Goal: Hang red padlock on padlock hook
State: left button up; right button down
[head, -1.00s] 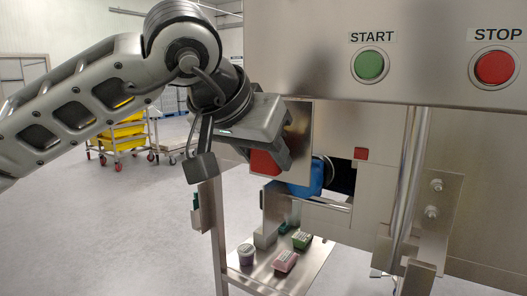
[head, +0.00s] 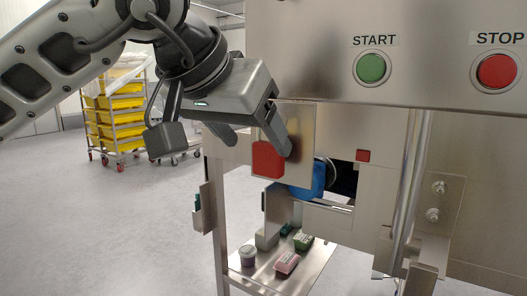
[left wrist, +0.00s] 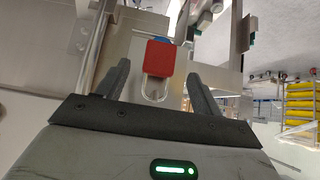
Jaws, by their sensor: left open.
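The red padlock (head: 267,160) is against the face of a steel plate (head: 300,165) in the head view. In the left wrist view the red padlock (left wrist: 160,58) shows its whole red body, and its pale shackle points toward my gripper. My left gripper (head: 258,146) is open, and one finger overlaps the padlock's upper right edge in the head view. In the left wrist view my left gripper (left wrist: 160,84) has its fingers spread on either side of the shackle, with gaps on both sides. I cannot make out the padlock hook. My right gripper is not in view.
A panel with a green START button (head: 371,68) and a red STOP button (head: 496,71) stands above right. A blue part (head: 308,182) sits behind the plate. A low steel shelf (head: 262,282) holds several small packs. Crate trolleys (head: 122,115) stand far back; open floor lies left.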

pick_arm(q)
jog(key=v, duration=1)
jog(key=shift+s+a+r+p, duration=0.15)
jog(key=shift+s+r+p, duration=0.05)
jog(key=shift+p, duration=0.2)
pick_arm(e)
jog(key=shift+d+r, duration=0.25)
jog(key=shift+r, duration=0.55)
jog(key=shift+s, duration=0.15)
